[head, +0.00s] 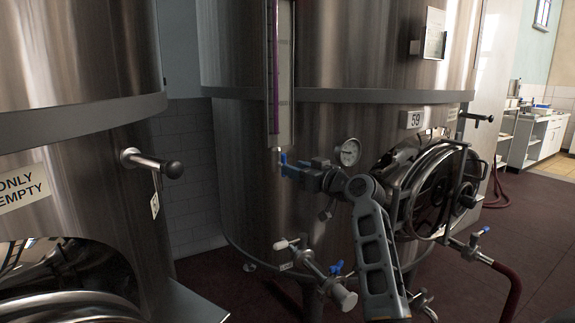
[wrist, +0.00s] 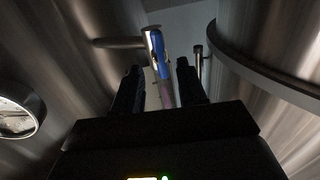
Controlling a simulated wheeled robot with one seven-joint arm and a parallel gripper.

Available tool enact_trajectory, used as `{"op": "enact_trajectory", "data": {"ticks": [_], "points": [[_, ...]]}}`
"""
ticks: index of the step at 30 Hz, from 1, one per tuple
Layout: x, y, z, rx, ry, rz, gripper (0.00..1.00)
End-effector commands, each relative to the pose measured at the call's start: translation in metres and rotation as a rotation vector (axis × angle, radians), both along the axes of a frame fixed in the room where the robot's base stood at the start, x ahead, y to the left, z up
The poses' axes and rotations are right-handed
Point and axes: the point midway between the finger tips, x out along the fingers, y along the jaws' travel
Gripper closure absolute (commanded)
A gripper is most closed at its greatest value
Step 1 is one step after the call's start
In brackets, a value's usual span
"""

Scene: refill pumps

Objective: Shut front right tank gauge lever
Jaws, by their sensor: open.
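The tank gauge is a tall clear tube (head: 284,70) with purple liquid on the front of the steel tank (head: 240,180) marked 59. Its small blue lever (head: 283,158) is at the tube's lower end. In the wrist view the blue lever (wrist: 159,55) stands along a metal fitting, just beyond and between my fingertips. My gripper (head: 291,169) is open beside the lever, reaching in from the right. In the wrist view my gripper (wrist: 157,72) shows two dark fingers apart with nothing held. Contact with the lever cannot be told.
A round dial (head: 348,152) sits close right of my gripper. A round hatch (head: 440,190) lies further right. Another tank (head: 75,130) with a protruding handle (head: 155,163) stands left. Blue-handled valves (head: 336,268) are below. Open floor (head: 535,240) lies right.

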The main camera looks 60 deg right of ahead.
Motion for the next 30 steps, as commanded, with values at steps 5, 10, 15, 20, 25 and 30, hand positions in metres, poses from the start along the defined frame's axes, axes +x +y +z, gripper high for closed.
{"op": "enact_trajectory", "data": {"ticks": [5,10,15,20,25,30], "points": [[0.024,-0.009,0.002,0.0,0.001,0.001,0.59],[0.036,-0.013,0.0,0.0,0.001,0.0,0.59],[0.038,-0.014,0.0,-0.001,0.0,0.0,0.59],[0.038,-0.014,0.0,0.0,0.0,0.0,0.62],[0.038,-0.013,0.0,0.0,0.0,-0.001,0.78],[0.038,-0.013,0.0,0.0,0.0,-0.001,0.94]]}}
